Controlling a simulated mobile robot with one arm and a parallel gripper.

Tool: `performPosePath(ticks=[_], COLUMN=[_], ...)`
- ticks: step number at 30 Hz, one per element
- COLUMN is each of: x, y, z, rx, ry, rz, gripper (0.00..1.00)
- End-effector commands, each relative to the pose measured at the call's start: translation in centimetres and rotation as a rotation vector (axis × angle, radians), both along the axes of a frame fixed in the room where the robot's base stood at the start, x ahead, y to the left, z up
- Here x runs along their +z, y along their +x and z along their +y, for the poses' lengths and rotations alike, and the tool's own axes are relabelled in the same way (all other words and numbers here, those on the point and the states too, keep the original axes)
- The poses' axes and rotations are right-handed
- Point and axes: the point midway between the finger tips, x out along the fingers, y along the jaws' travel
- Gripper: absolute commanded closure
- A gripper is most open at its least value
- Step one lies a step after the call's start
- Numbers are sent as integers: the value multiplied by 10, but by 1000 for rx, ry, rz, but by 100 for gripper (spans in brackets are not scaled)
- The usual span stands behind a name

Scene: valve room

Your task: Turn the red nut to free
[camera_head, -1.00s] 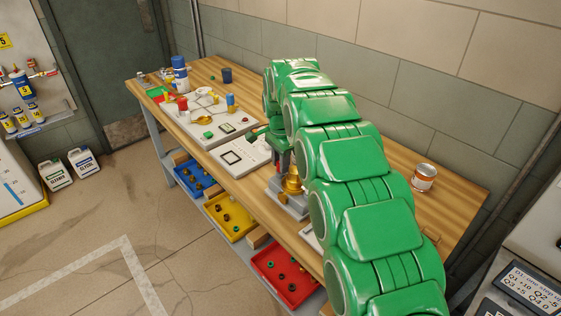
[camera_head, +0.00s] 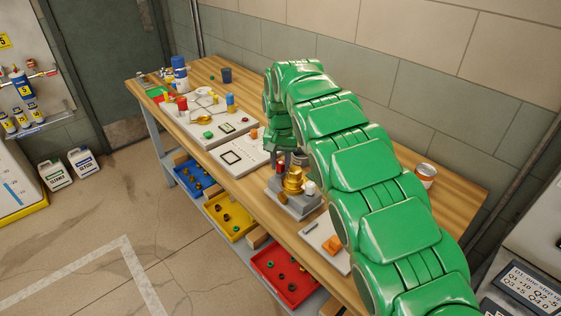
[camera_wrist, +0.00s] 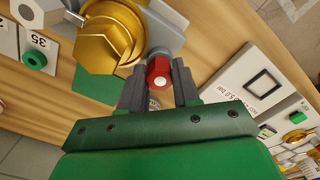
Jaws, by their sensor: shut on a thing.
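The red nut (camera_wrist: 159,74) has a pale centre and sits beside the large brass fitting (camera_wrist: 108,40) in the wrist view. My gripper (camera_wrist: 157,80) has its two dark fingers on either side of the nut and is shut on it. In the head view the brass fitting (camera_head: 294,181) stands on a grey block on the bench. My gripper (camera_head: 287,158) points down just behind it, and a small red part shows under the fingers. The contact between fingers and nut is partly hidden there.
A white panel with a black square (camera_head: 238,154) lies left of the fitting. A plate with an orange block (camera_head: 333,244) lies to the right. An orange-labelled can (camera_head: 425,175) stands behind my arm. Coloured trays, including a red one (camera_head: 285,278), sit below the bench.

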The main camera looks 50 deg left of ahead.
Motion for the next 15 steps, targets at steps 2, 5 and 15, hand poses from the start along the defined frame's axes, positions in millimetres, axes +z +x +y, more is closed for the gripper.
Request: performPosePath(ticks=[2, 5, 15], x=[0, 1, 1], y=[2, 2, 2], z=[0, 0, 1], rx=[66, 155, 381], ry=[2, 4, 5], rz=[-1, -3, -3], gripper=[99, 99, 99])
